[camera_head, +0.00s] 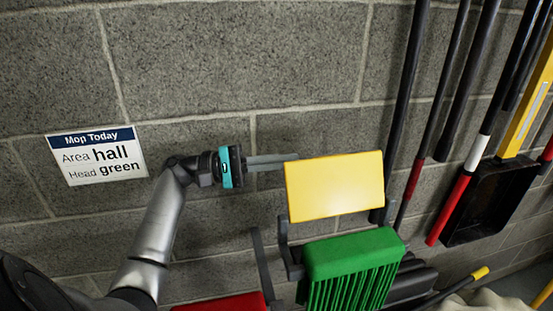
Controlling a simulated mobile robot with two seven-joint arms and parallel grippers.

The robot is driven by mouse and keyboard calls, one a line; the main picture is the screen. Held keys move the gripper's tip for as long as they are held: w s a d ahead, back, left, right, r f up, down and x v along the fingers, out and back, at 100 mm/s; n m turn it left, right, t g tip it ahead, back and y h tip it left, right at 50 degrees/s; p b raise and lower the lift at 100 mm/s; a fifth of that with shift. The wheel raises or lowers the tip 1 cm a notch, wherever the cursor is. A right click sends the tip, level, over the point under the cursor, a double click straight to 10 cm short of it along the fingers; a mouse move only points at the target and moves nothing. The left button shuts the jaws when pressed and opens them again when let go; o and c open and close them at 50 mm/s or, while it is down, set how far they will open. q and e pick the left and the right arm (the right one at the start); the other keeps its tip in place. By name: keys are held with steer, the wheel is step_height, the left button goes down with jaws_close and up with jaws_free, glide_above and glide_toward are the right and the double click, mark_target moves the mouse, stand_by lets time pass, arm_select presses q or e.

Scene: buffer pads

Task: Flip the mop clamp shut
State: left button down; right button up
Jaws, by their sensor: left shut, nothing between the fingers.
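A yellow plate (335,187), which looks like the clamp's flap, stands raised above a green mop head (352,255) with hanging strands. A dark bracket (290,258) shows between them at the left. My left gripper (294,158) is shut and empty. Its fingers point right and their tips meet the plate's upper left edge in the picture; I cannot tell if they touch it. A red mop head (225,303) shows in part at the bottom edge, beside a dark upright bar (263,265). My right gripper is not in view.
A sign (97,156) on the grey block wall (240,60) reads "Mop Today, Area hall, Head green". Several dark and red poles (405,90) stand at the right by a black dustpan (485,205). The wall around the sign is clear.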

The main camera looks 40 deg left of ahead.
mark_target(315, 158)
arm_select(q)
steer(key=x, duration=0.6)
steer(key=shift+p, duration=0.3)
steer(key=shift+r, duration=0.1)
steer(key=shift+s+d+r+m, duration=0.15)
steer(key=shift+r+m, duration=0.1)
steer(key=shift+m, duration=0.15)
